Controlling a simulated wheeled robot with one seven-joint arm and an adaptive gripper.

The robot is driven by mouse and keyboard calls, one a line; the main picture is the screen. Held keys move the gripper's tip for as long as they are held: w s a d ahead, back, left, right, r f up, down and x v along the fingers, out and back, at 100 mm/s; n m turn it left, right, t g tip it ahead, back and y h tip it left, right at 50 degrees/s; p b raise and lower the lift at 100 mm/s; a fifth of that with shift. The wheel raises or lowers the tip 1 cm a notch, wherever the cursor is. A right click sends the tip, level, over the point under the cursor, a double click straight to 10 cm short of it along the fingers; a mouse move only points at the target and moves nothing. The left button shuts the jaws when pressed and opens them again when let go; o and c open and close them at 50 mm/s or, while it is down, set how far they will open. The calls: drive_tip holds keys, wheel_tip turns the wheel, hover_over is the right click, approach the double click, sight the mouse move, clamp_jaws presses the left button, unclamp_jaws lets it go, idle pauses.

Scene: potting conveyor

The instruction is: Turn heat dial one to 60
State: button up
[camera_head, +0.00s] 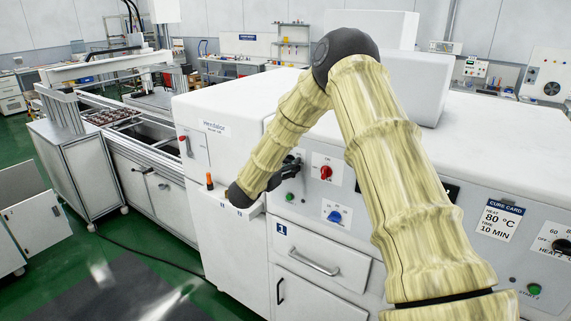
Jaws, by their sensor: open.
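My gripper (291,168) is at the white machine's front panel, left of a red knob. It is dark and small in view, and its fingertips are hard to make out. A pale plate shows just behind and above it; any dial there is hidden by my gripper, and I cannot tell whether they touch. A blue label marked 1 (281,229) is below on the same machine front. At the right edge, a black dial (562,245) sits on a plate with 60 and 80 marks and the word HEAT, cut off by the frame.
The red knob (326,172), a blue knob (335,216) and a green button (290,197) are close around my gripper. An orange-topped post (209,181) stands left of my wrist. A cure card (499,219) reads heat 80 °C, time 10 min. Green floor is open at left.

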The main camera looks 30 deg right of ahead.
drive_tip(key=c, duration=1)
